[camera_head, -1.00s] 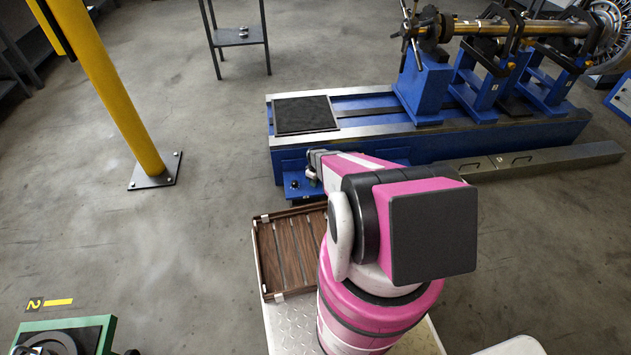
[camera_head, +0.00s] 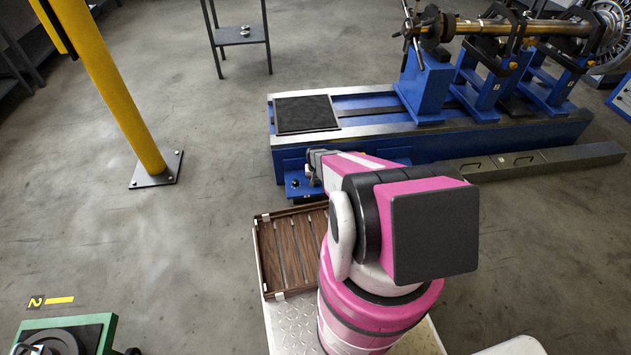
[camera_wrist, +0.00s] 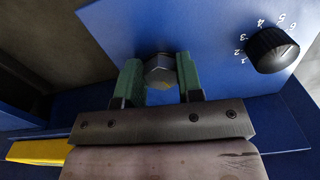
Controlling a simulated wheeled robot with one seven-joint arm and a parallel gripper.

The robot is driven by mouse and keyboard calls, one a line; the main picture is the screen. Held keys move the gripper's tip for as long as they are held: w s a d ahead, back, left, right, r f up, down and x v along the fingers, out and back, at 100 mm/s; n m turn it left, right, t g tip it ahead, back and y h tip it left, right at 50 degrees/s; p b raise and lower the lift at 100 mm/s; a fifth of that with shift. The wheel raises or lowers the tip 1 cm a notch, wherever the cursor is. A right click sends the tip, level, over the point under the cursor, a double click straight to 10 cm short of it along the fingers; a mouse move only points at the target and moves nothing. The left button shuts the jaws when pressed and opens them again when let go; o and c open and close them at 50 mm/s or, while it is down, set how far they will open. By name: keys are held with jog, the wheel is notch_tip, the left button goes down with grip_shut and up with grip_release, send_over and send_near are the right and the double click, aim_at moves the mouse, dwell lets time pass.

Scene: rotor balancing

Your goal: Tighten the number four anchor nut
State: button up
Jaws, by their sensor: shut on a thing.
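In the wrist view, a grey metal hex nut (camera_wrist: 158,69) stands out from a blue plate (camera_wrist: 190,35). My gripper (camera_wrist: 160,78) is shut on it, with a green finger on each side. No number shows on the nut. In the head view, my gripper (camera_head: 312,177) is low at the near left corner of the blue machine bed (camera_head: 350,155), over a small blue foot (camera_head: 298,190). My wrist and arm hide most of the nut there.
A black knob (camera_wrist: 272,50) with white numerals around it sits right of the nut on the blue plate. A yellow part (camera_wrist: 40,150) shows at lower left. A wooden slatted tray (camera_head: 285,250) lies near my arm. A yellow post (camera_head: 110,90) stands left.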

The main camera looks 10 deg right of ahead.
jog(key=shift+a+m, duration=0.15)
jog(key=shift+m, duration=2.15)
jog(key=o, duration=0.9)
jog(key=shift+o, duration=0.2)
jog(key=shift+r, duration=0.15)
notch_tip(320, 180, up, 11)
jog(key=shift+f, duration=0.2)
jog(key=s+a+r+n, duration=0.2)
jog(key=s+r, duration=0.4)
jog(key=r, duration=0.4)
jog(key=s+a+r+n, duration=0.2)
jog(key=s+r, duration=0.5)
jog(key=r, duration=0.3)
jog(key=s+a+r+n, duration=0.1)
jog(key=s+r+n, duration=0.2)
jog(key=s+r, duration=0.4)
notch_tip(320, 180, up, 4)
jog(key=shift+a+r, duration=0.1)
jog(key=shift+a, duration=0.3)
